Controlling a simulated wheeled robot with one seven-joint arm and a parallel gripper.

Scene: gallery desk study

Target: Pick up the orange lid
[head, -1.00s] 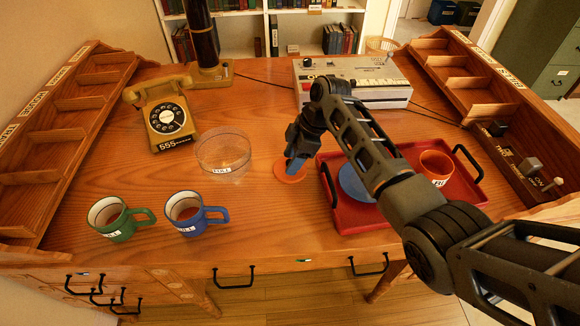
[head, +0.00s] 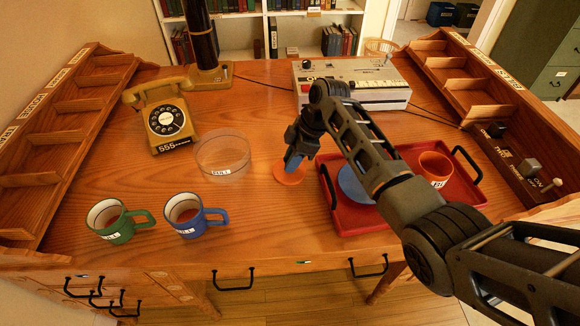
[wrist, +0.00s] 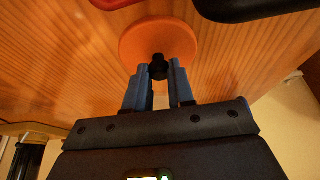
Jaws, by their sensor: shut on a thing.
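The orange lid (head: 288,176) is a flat disc with a dark knob, at the middle of the desk just left of the red tray. In the wrist view the lid (wrist: 160,36) is straight ahead of the fingers. My gripper (head: 293,163) points down at the lid, and its blue fingers are shut on the lid's dark knob in the wrist view (wrist: 158,68). I cannot tell whether the lid touches the desk or is slightly above it. The fingers and wrist hide part of the lid in the head view.
The red tray (head: 352,222) holds a blue disc (head: 354,184) and an orange cup (head: 435,168). A clear round container (head: 222,155) stands to the left. Green (head: 118,221) and blue (head: 187,216) mugs stand at front left. A yellow telephone (head: 165,112) is behind. Desk in front of the lid is clear.

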